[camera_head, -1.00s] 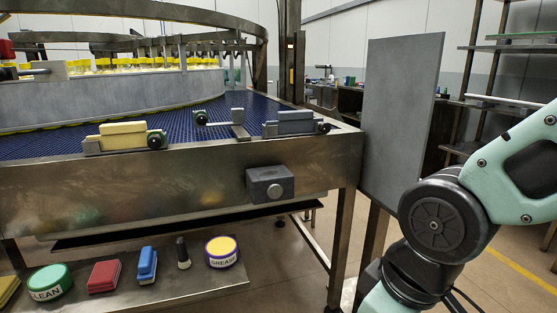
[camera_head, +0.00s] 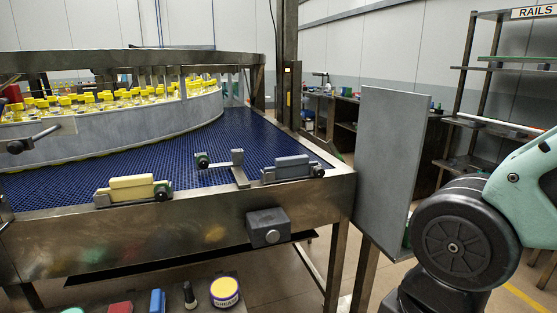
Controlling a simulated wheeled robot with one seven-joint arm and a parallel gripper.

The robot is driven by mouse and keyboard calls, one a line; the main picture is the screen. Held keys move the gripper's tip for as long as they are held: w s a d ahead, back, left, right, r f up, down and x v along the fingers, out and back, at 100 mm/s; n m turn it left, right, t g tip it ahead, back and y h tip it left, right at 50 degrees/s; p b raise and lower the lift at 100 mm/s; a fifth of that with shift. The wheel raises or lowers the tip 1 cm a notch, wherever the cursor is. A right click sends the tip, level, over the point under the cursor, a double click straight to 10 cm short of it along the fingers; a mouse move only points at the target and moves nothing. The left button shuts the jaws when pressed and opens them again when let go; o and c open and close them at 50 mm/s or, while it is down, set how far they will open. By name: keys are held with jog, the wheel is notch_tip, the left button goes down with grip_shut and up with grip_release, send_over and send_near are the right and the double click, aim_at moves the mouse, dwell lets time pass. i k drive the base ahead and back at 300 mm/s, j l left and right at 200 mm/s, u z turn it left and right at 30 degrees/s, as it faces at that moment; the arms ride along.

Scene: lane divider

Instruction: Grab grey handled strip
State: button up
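No strip is clearly the grey handled one from this distance. The rack marked RAILS (camera_head: 484,80) at the right holds long thin strips. A green strip (camera_head: 520,58) lies on an upper shelf and a pale whitish strip (camera_head: 500,123) on a middle shelf. A greyish shelf or strip (camera_head: 468,163) shows lower down, too small to tell. A grey block with a dark round knob (camera_head: 288,168) sits on the conveyor's near edge. My gripper is out of view; only my teal and black arm links show at the right, in front of the rack's lower part.
The blue conveyor (camera_head: 225,150) has a steel frame, a yellow block clamp (camera_head: 132,188) and yellow-capped bottles (camera_head: 100,97). A grey upright panel (camera_head: 388,150) stands between conveyor and rack. A low shelf holds a grease tin (camera_head: 225,292). Some floor shows at right.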

aim_at(287, 167)
jog(key=i+j, duration=0.5)
jog(key=i+j+z, duration=0.1)
jog(key=i+j, duration=0.35)
jog(key=j, duration=0.2)
jog(key=i+j, duration=0.45)
jog(key=j, duration=0.15)
